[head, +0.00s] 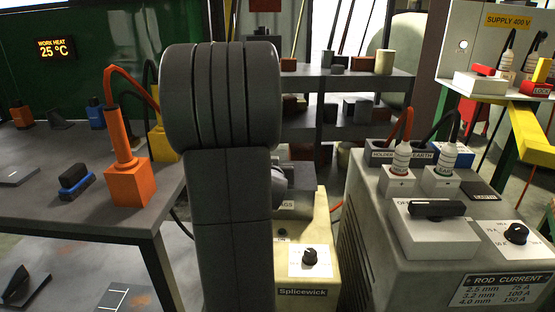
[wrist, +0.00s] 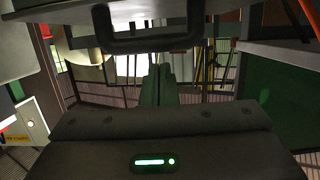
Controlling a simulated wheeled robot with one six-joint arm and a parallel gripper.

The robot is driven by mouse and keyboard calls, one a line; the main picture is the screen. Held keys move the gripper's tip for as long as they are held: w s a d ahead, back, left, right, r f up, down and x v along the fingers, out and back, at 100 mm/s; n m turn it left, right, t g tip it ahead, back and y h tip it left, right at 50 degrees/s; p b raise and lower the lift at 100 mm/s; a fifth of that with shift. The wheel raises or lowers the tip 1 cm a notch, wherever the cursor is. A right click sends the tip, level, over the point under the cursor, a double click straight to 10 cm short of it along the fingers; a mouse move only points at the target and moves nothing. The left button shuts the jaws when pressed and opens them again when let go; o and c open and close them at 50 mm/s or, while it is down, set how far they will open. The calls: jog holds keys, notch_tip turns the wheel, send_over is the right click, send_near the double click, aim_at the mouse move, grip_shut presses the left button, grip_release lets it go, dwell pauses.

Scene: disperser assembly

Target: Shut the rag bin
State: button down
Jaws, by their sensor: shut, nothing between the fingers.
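The rag bin (head: 302,204) shows in the head view just right of my arm, with a dark upper part and the letters "AGS" on its front. My arm hides its left side. In the wrist view a grey panel with a dark bar handle (wrist: 150,46) hangs across the top of the picture; it looks like the bin's lid, but I cannot tell how far open it is. My gripper (wrist: 161,72) is shut and empty, its fingers below and beyond the handle, with no clear contact. My arm hides the fingers in the head view.
A cream Splicewick unit (head: 305,292) with a knob stands below the bin. A grey welding unit (head: 375,215) stands close on the right. A dark table (head: 50,155) with an orange tool (head: 127,180) is on the left. Shelves (head: 340,88) stand behind.

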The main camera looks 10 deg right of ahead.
jog(key=shift+s+a+f+b, duration=0.1)
jog(key=shift+s+f+b, duration=0.1)
jog(key=shift+f+b, duration=0.3)
jog(key=shift+s+f+b, duration=0.25)
jog(key=shift+f, duration=0.5)
jog(key=shift+s+a+f+b, duration=0.1)
jog(key=shift+s+f+b, duration=0.1)
jog(key=shift+f+b, duration=0.3)
jog(key=shift+f, duration=0.15)
notch_tip(320, 180, up, 6)
jog(key=p, duration=0.3)
jog(key=s+a+f, duration=0.1)
jog(key=s+f, duration=0.3)
jog(key=s, duration=0.4)
jog(key=shift+s+a+f, duration=0.25)
jog(key=shift+a+f, duration=0.05)
jog(key=shift+f, duration=0.05)
